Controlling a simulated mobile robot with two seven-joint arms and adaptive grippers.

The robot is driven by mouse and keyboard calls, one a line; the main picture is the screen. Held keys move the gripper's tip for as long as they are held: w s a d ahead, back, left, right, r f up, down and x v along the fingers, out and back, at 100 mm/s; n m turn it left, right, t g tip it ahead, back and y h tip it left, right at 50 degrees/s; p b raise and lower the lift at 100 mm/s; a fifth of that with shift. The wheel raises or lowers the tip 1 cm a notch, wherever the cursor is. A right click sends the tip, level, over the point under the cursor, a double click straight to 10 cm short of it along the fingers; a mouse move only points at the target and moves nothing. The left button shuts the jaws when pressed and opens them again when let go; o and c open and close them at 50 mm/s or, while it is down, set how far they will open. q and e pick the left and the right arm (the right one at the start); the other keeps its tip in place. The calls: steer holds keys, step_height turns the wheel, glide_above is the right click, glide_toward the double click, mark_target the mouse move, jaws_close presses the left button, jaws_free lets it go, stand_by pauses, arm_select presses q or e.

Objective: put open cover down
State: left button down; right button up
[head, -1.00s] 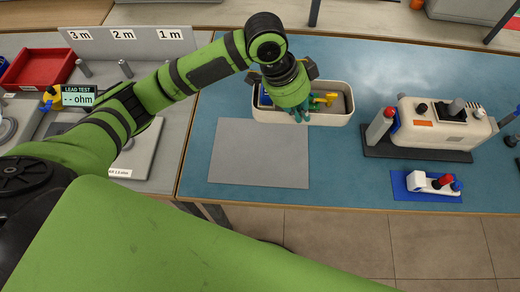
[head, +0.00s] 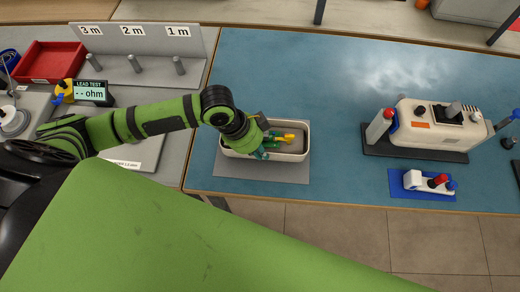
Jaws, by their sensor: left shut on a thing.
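The cream open cover (head: 295,155), shaped like a shallow open tray, is over the grey mat (head: 290,173) on the blue table, its open side up. It looks level; I cannot tell if it touches the mat. My left gripper (head: 263,152) is shut on the cover at its left part, and the wrist hides that end and the exact grip. Green and yellow pieces (head: 284,140) show inside the cover. My right gripper is not in view.
A cream monitor (head: 440,124) stands on a dark base at the right, with a small white device on a blue mat (head: 432,196) in front. Left are a red bin (head: 52,62), a lead tester (head: 91,92) and pegs. The middle table is clear.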

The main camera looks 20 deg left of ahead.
arm_select(q)
steer(key=shift+f, duration=0.45)
steer(key=c, duration=1.4)
jaws_free()
steer(key=shift+f, duration=0.15)
steer(key=v, duration=1.2)
steer(key=shift+b, duration=0.4)
